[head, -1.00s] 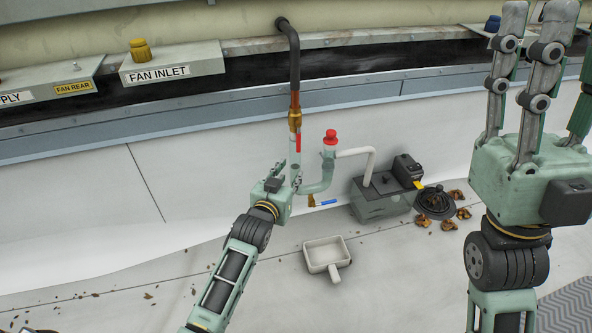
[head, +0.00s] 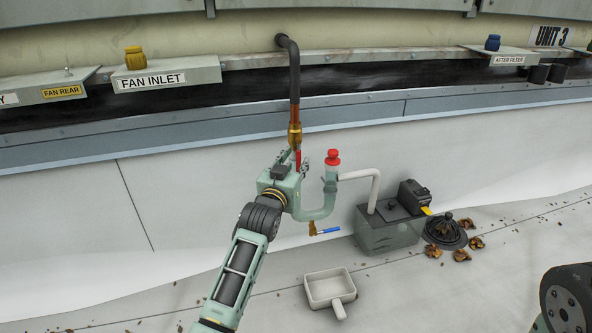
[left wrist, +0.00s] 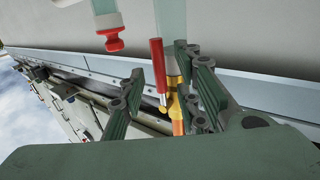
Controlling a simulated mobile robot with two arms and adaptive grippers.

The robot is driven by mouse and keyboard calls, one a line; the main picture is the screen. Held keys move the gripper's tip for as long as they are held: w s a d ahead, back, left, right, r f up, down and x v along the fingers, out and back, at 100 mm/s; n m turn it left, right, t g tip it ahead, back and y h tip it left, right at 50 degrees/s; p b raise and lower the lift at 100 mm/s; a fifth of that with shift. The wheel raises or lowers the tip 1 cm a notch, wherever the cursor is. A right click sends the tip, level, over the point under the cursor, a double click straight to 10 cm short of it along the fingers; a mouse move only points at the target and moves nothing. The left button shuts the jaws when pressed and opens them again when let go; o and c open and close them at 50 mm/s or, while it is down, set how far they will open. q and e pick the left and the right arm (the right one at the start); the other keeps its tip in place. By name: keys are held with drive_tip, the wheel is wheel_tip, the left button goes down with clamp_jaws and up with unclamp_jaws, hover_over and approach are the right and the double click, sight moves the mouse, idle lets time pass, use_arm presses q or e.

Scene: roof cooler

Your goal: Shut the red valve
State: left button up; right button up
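The red valve's lever (head: 298,160) lies along the vertical pipe, just below the brass fitting (head: 294,128). In the left wrist view the red lever (left wrist: 157,62) runs alongside the clear pipe, with the yellow valve body (left wrist: 174,100) at its base. My left gripper (head: 294,164) is at the pipe, partly covering it in the head view. In the left wrist view its fingers (left wrist: 163,72) are spread, with lever and pipe between them. I cannot tell whether a right-hand finger touches the pipe. My right gripper is out of view.
A red-capped pipe branch (head: 333,158) stands close to the right of the gripper. A blue-handled valve (head: 328,230) is below. A grey pump box (head: 385,232), a black strainer (head: 445,232) with leaves around it, and a white scoop pan (head: 329,287) are on the floor.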

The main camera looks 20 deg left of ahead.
use_arm(q)
drive_tip(key=shift+w, duration=0.3)
drive_tip(key=shift+c, duration=0.3)
clamp_jaws()
